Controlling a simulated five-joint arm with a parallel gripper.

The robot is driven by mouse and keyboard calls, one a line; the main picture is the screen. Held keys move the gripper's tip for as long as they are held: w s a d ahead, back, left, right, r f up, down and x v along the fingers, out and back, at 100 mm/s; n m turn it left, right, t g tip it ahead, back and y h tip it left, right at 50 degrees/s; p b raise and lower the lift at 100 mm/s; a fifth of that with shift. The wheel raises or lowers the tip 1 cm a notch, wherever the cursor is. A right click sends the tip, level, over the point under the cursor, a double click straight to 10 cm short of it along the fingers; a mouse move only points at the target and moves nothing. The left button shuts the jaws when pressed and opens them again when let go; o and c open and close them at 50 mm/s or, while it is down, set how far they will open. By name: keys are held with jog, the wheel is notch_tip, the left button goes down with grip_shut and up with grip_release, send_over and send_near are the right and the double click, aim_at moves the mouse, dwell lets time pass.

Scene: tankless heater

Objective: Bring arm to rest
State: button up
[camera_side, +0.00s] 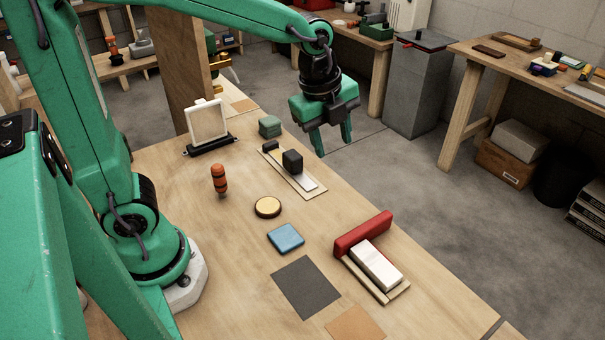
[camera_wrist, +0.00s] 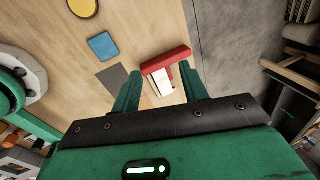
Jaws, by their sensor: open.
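My gripper (camera_side: 332,138) is green with a dark mount. In the side view it hangs fingers down at the far right edge of the wooden bench (camera_side: 235,265), above the level of the things there. Its two fingers are apart with nothing between them. In the wrist view my gripper (camera_wrist: 160,90) is also open and empty, and a red block (camera_wrist: 165,60) and a white block (camera_wrist: 162,82) show far beyond the fingers. In the side view the red block (camera_side: 363,234) and white block (camera_side: 376,264) sit together at the bench's right side.
On the bench are a black block (camera_side: 292,161) on a pale slotted board, a green block (camera_side: 270,127), an orange-black cylinder (camera_side: 219,180), a round yellow-topped disc (camera_side: 267,207), a blue square (camera_side: 286,238) and an upright framed panel (camera_side: 207,121). Grey floor lies right of the bench.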

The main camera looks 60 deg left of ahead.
jog(key=s+a+r+n+t, duration=0.1)
jog(key=s+a+n, duration=0.2)
jog(key=s+n, duration=0.3)
jog(key=s+a+r+n+t, duration=0.2)
jog(key=s+n, duration=0.5)
jog(key=n, duration=0.6)
jog(key=shift+s+a, duration=0.25)
jog(key=shift+a, duration=0.4)
